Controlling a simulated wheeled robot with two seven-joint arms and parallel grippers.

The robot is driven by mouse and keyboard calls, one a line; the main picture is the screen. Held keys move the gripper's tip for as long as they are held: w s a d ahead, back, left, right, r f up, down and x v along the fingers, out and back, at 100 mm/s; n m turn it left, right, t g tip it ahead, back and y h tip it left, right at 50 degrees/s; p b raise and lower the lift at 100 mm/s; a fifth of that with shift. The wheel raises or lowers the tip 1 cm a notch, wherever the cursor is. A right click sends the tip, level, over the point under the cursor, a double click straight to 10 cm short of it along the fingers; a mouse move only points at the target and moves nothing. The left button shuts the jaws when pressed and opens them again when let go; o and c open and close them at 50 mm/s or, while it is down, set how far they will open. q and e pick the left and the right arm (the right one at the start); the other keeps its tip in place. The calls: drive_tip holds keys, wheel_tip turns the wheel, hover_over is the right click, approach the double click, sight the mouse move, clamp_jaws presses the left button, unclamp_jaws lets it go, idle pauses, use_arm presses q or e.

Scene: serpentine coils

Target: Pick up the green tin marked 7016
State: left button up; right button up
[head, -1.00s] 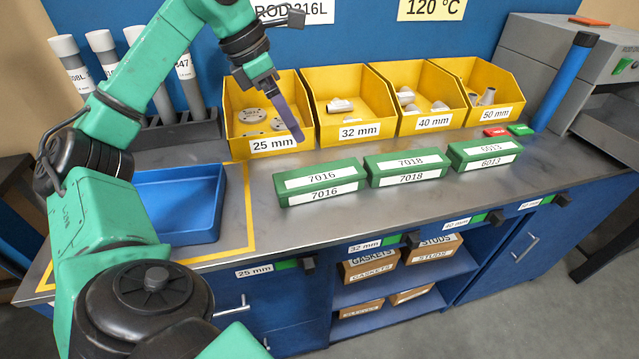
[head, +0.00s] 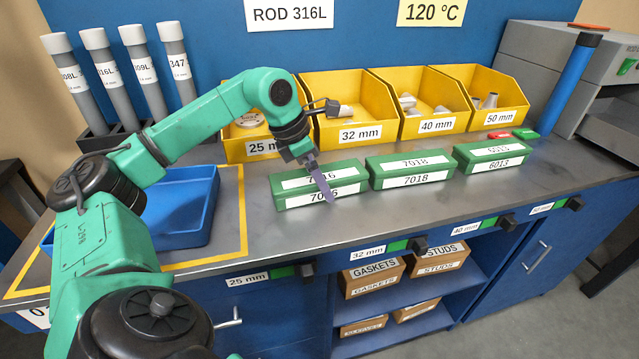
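The green tin marked 7016 (head: 288,192) lies on the grey bench, in front of the yellow 25 mm and 32 mm bins. It has white labels on its top and front. My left gripper (head: 328,200) reaches down in front of the tin's right part and covers some of both labels. Its fingers show edge-on as one dark purple bar, so I cannot tell whether they are open or whether they touch the tin. My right gripper is not in view.
Green tins marked 7018 (head: 408,172) and 6013 (head: 490,158) stand to the right, with narrow gaps between. Yellow bins (head: 352,132) line the back. A blue tray (head: 185,205) sits on the left inside a yellow outline. The bench front strip is clear.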

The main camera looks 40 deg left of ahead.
use_arm(q)
drive_tip(key=shift+w+f, duration=0.15)
drive_tip(key=shift+f, duration=0.1)
clamp_jaws()
drive_tip(key=shift+r, duration=0.15)
